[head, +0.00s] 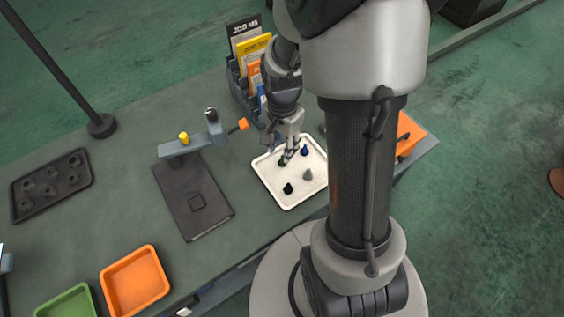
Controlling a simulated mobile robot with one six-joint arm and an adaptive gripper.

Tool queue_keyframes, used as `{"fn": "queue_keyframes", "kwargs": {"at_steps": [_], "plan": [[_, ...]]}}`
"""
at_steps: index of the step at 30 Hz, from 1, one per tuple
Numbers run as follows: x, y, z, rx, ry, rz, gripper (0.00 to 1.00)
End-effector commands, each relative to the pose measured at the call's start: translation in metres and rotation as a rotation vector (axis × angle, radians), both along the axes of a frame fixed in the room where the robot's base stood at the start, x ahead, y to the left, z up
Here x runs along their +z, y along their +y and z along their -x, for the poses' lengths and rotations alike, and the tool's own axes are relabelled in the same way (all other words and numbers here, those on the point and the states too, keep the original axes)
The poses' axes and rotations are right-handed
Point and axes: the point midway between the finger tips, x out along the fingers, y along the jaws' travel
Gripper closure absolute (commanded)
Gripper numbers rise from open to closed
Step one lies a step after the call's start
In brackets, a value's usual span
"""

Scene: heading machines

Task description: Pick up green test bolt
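A white tray (265,172) lies on the table and holds several small bolts. The dark green bolt (282,162) stands near the tray's upper left part. My gripper (288,153) points down over the tray, with its tips right beside or just above the green bolt. The fingers are small in this view and partly overlap the bolt. I cannot tell whether they touch it or how far they are apart.
A blue bolt (304,149), a grey bolt (308,174) and a black bolt (288,188) share the tray. A grey stand with an orange knob (243,124) is left of it. A brochure rack (232,80) stands behind. My arm hides the tray's right side.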

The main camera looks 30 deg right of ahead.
Motion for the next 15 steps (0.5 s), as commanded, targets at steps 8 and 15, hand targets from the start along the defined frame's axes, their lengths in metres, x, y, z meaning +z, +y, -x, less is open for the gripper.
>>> {"fn": "queue_keyframes", "kwargs": {"at_steps": [8, 15], "plan": [[-0.021, 0.0, 0.0, 0.0, 0.001, -0.001, 0.67], [-0.055, -0.001, -0.001, 0.001, 0.0, 0.001, 0.67]]}}
